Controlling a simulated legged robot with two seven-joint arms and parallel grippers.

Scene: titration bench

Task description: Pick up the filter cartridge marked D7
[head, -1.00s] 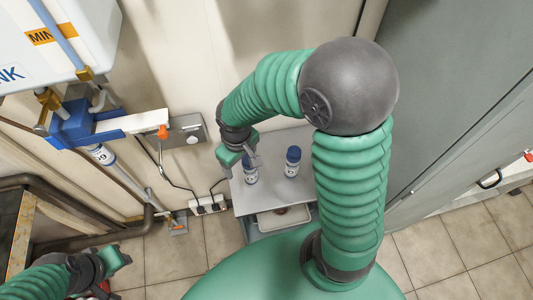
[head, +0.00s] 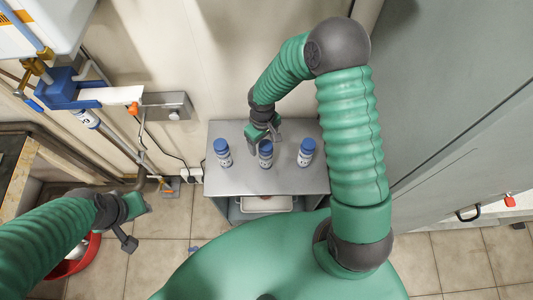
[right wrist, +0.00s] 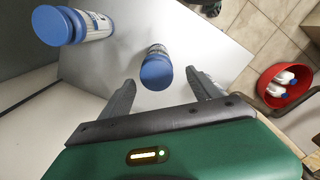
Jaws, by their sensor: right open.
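Three white filter cartridges with blue caps stand upright in a row on a grey metal table: a left one (head: 222,153), a middle one (head: 265,154) and a right one (head: 306,152). Their labels are too small to read, so I cannot tell which is D7. My right gripper (head: 263,134) is open at the middle cartridge, just behind it. In the right wrist view one cartridge (right wrist: 157,70) sits between the open fingers' tips, with space on both sides; another (right wrist: 86,25) stands to the left. My left gripper (head: 128,222) is away at the lower left, jaws unclear.
The grey table (head: 240,184) stands against the wall, with a tray (head: 266,203) below its top. A red bowl (right wrist: 284,86) on the floor holds white and blue items. A grey cabinet (head: 450,110) bounds the right side. A blue clamp and burette (head: 87,118) are at left.

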